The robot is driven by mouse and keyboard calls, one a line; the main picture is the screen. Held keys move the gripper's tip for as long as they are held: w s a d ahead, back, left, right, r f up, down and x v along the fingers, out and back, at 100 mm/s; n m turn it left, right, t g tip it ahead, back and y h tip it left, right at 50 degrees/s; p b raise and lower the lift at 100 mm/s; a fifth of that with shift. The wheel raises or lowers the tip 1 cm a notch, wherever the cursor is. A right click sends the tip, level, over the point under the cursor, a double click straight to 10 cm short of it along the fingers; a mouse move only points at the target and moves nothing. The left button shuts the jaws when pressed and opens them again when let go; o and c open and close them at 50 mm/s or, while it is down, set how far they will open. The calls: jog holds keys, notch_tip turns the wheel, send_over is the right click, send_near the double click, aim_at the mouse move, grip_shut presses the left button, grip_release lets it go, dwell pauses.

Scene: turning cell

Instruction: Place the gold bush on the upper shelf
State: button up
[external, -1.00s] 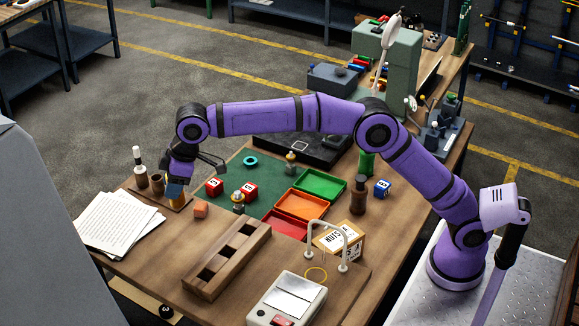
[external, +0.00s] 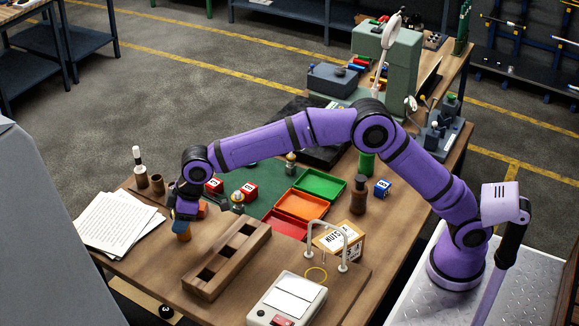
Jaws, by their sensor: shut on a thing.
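The gold bush (external: 183,233) is a small gold-brown cylinder at the left front of the wooden workbench (external: 160,262). My gripper (external: 184,216) points down and is shut on its upper part, with blue fingertips around it. The bush is upright, left of the slotted wooden block; I cannot tell whether it touches the bench. Which surface is the upper shelf is unclear; a dark blue shelf unit (external: 88,43) stands far off at the upper left.
A small board with brown cups (external: 157,183) is behind my gripper. Papers (external: 112,223) lie to the left. The slotted wooden block (external: 228,262), an orange cube (external: 202,209) and red cubes (external: 250,191) are close on the right. Coloured trays (external: 300,205) lie farther right.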

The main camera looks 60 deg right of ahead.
jog(key=shift+f, duration=0.25)
jog(key=shift+f, duration=0.15)
jog(key=o, duration=1)
jog(key=v, duration=1.2)
